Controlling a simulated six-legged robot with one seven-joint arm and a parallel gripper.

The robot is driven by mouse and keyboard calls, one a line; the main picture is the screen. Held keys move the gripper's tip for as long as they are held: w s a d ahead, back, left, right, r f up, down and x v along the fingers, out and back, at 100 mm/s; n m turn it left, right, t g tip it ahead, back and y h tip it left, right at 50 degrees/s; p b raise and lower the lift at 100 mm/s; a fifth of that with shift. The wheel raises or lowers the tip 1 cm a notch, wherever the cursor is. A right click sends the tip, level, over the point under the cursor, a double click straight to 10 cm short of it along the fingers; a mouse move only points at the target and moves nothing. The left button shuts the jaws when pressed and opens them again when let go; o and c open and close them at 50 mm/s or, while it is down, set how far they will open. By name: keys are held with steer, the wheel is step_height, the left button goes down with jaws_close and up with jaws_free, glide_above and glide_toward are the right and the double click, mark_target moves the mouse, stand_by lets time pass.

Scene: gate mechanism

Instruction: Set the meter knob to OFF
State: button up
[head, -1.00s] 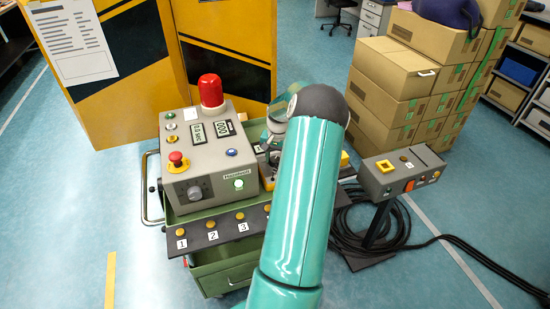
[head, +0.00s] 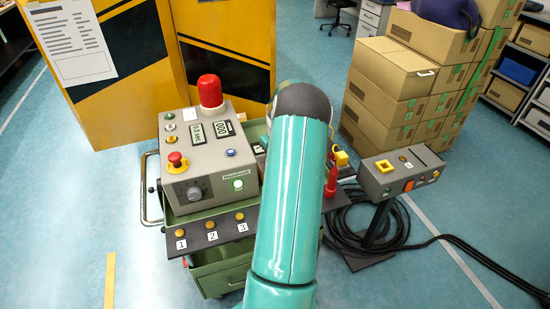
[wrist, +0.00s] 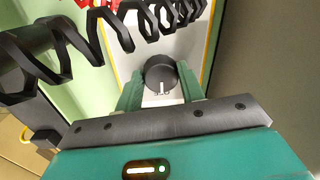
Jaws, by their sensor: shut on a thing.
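In the wrist view a round black knob (wrist: 160,74) with a white pointer line sits on a pale, yellow-edged face that I take to be the meter (wrist: 182,45). My gripper (wrist: 161,84) has its green fingers on either side of the knob and is shut on it. The pointer line points down in the picture, towards my palm. In the head view my teal arm hides the gripper, the knob and most of the meter area.
A black coiled cord (wrist: 140,18) crosses the top of the wrist view, close to the fingers. In the head view a grey control box (head: 208,160) stands left of my arm. A red probe-like handle (head: 331,180) and a grey pedestal box (head: 400,172) are at right.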

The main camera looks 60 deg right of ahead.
stand_by(0.5)
steer(key=o, duration=1)
steer(key=shift+c, duration=0.2)
step_height(320, 180, up, 14)
steer(key=shift+s+d, duration=0.25)
steer(key=shift+d, duration=0.1)
steer(key=shift+f, duration=0.1)
